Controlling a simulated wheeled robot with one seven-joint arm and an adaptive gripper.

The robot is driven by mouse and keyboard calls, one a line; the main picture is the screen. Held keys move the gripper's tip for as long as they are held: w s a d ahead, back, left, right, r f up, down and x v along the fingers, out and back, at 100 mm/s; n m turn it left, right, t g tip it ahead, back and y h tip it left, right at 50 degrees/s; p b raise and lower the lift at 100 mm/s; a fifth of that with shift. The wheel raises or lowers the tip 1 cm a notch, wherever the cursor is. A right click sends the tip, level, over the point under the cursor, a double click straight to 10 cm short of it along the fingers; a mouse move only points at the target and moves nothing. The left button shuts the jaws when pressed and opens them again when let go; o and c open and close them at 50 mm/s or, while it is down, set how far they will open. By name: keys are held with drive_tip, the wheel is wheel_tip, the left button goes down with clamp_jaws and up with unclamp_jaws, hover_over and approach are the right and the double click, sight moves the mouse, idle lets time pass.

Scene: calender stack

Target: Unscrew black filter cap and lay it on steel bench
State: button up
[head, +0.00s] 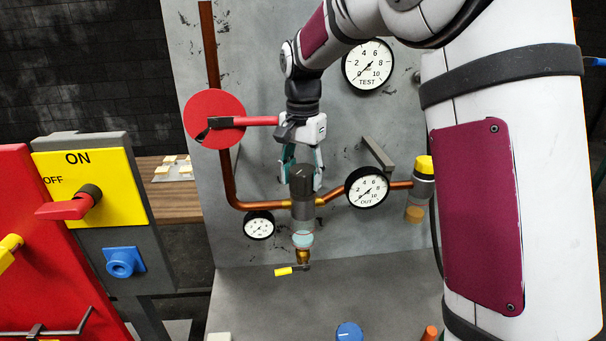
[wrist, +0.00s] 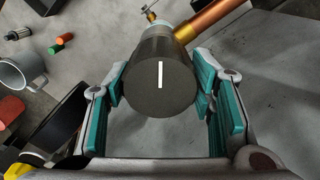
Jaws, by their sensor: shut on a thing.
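The black filter cap (head: 301,178) sits on top of the grey filter body (head: 302,210) on the copper pipe, in the middle of the head view. My gripper (head: 302,182) comes down from above with its teal fingers on either side of the cap. In the wrist view the cap's round top (wrist: 160,80), with a white line on it, lies between my fingers (wrist: 165,92), which are shut on it. The steel bench (head: 310,310) shows below the filter in the head view.
A red disc with a red lever (head: 215,118) is close left of my wrist. Gauges marked TEST (head: 367,66) and OUT (head: 367,187) are to the right. A yellow-handled valve (head: 284,271) hangs below the filter. A blue knob (head: 349,332) stands on the bench's front; the bench's middle is clear.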

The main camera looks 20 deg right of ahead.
drive_tip(key=shift+f+n, duration=0.1)
drive_tip(key=shift+n, duration=0.5)
drive_tip(key=shift+n, duration=1.1)
drive_tip(key=shift+n, duration=1.1)
